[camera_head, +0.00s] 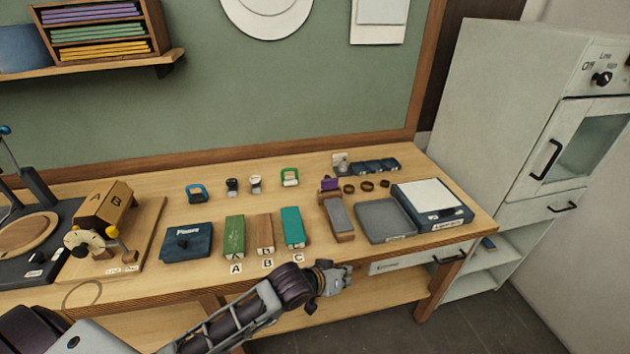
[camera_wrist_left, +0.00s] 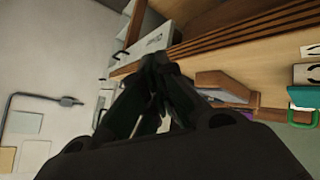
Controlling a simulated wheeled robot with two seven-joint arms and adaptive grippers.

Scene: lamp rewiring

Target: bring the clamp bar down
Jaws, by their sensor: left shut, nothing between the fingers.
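At the far left of the head view stands a dark fixture (camera_head: 62,212) with a round wooden disc on it. A raised dark bar with a blue knob (camera_head: 10,150) rises at its back; it looks like the clamp bar, though the picture edge cuts it off. My left gripper (camera_head: 345,278) is shut and empty in front of the table's front edge, far to the right of the fixture. In the left wrist view its dark fingers (camera_wrist_left: 155,75) are together. The wrist view does not show the fixture. My right gripper is out of view.
A dark blue box (camera_head: 187,243), coloured blocks (camera_head: 265,232), a grey tray (camera_head: 385,222) and a white-topped scale-like box (camera_head: 435,200) fill the table. A cabinet (camera_head: 520,110) stands at right.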

